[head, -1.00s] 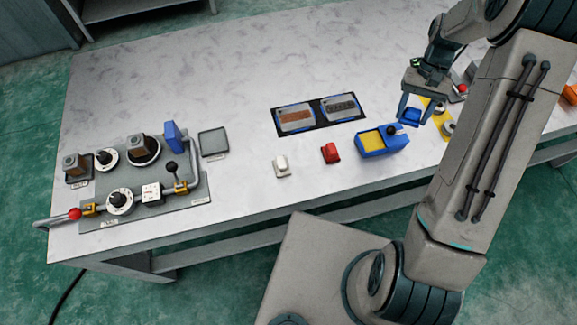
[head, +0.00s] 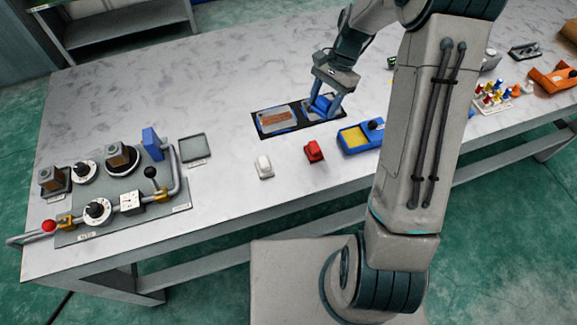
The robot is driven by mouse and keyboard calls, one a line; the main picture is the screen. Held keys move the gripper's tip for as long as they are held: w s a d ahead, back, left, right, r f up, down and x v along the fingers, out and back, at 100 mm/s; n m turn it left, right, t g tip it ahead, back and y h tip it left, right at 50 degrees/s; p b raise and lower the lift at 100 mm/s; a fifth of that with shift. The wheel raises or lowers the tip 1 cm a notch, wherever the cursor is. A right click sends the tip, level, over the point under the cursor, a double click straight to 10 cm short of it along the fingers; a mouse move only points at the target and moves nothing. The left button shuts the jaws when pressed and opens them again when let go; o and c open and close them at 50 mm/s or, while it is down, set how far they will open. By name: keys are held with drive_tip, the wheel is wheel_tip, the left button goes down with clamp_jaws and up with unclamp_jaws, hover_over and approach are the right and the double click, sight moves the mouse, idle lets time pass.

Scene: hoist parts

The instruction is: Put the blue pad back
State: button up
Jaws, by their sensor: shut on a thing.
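My gripper (head: 325,105) is shut on a small blue pad (head: 321,102). It holds the pad over the right half of a black mat (head: 256,131). The mat bears two blue-edged grey plates, the left one (head: 276,120) with a brown strip. The right plate is partly hidden behind the pad and fingers. I cannot tell whether the pad touches it.
A red block (head: 314,151) and a white block (head: 264,167) are nearer the front edge. A grey square tray (head: 198,150) and a panel with dials (head: 140,212) are at left.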

drive_tip(key=m+b, duration=0.1)
drive_tip(key=m, duration=0.1)
drive_tip(key=a+m+t+y, duration=0.1)
drive_tip(key=m, duration=0.2)
drive_tip(key=shift+s+a+f+t+b, duration=0.1)
drive_tip(key=shift+a+f+t+b, duration=0.1)
drive_tip(key=shift+t+b, duration=0.15)
drive_tip(key=s+a+f, duration=0.4)
drive_tip(key=s+a, duration=0.1)
drive_tip(key=s+a+f+p, duration=0.1)
drive_tip(key=s+a+f, duration=0.1)
drive_tip(key=s, duration=0.1)
drive_tip(key=shift+s+a+f, duration=0.1)
drive_tip(key=shift+a+f, duration=0.2)
drive_tip(key=shift+a, duration=0.1)
drive_tip(key=shift+s+f, duration=0.1)
drive_tip(key=shift+f, duration=2)
drive_tip(key=shift+f, duration=0.15)
drive_tip(key=o, duration=0.9)
drive_tip(key=shift+o, duration=0.2)
